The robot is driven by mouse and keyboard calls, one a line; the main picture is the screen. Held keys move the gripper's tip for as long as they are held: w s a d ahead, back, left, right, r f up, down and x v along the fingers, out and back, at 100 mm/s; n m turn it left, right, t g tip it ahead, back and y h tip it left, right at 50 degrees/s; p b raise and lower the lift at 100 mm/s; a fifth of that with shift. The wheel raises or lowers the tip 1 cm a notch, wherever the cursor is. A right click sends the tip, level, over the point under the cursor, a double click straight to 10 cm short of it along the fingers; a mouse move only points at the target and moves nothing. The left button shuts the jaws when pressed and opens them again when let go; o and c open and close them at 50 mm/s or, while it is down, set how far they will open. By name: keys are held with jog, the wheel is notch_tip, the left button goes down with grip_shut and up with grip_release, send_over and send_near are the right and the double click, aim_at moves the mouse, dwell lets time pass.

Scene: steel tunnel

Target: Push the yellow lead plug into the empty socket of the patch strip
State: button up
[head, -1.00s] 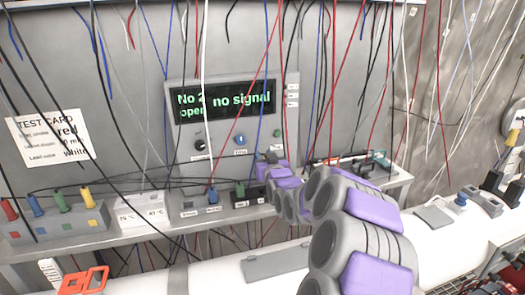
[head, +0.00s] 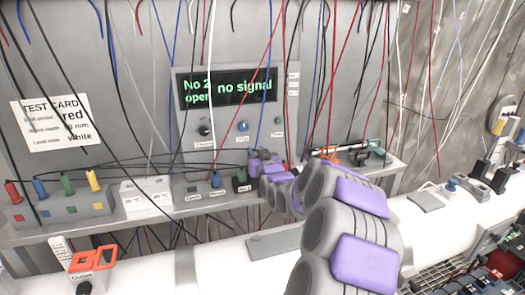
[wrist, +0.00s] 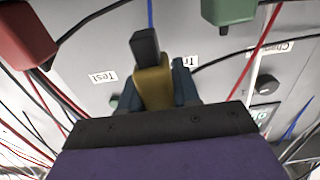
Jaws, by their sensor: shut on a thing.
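My gripper (wrist: 153,95) is shut on the yellow lead plug (wrist: 153,88), which sits between the two dark fingers in the wrist view with a black end sticking out beyond it. A red plug (wrist: 28,35) is on its left there and a green plug (wrist: 229,10) at upper right, both apart from it. In the head view my gripper (head: 258,165) is small, at the shelf below the display, and the held plug cannot be made out. A strip (head: 212,203) with labels and a green plug (head: 240,180) lies just left of it. The empty socket is hidden.
A display (head: 228,90) reads "No 2 open" and "no signal". A grey block (head: 60,214) with red, blue, green and yellow plugs stands at left, beside a white box (head: 147,194). Many loose wires hang in front of the panel. A white pipe (head: 150,268) runs below the shelf.

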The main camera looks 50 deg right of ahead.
jog(key=shift+a+f, duration=0.1)
jog(key=shift+f, duration=0.8)
jog(key=d, duration=0.1)
jog(key=d+f, duration=0.1)
jog(key=d, duration=0.2)
jog(key=shift+s+d+f+b, duration=0.15)
jog(key=shift+d+f+b, duration=0.05)
jog(key=shift+f+b, duration=0.15)
jog(key=shift+w+a+r, duration=0.15)
jog(key=shift+a+r, duration=0.05)
jog(key=shift+a, duration=0.45)
jog(key=shift+w+a+r, duration=0.1)
jog(key=shift+a+r, duration=0.1)
jog(key=shift+a, duration=0.75)
jog(key=d, duration=0.2)
jog(key=shift+d+f, duration=0.25)
jog(key=shift+d, duration=0.05)
jog(key=shift+s+d, duration=0.15)
jog(key=shift+d, duration=0.2)
jog(key=shift+a+r, duration=0.25)
jog(key=shift+a, duration=0.5)
jog(key=shift+d+f, duration=0.25)
jog(key=shift+d, duration=0.4)
jog(key=shift+a+r, duration=0.2)
jog(key=shift+a, duration=0.8)
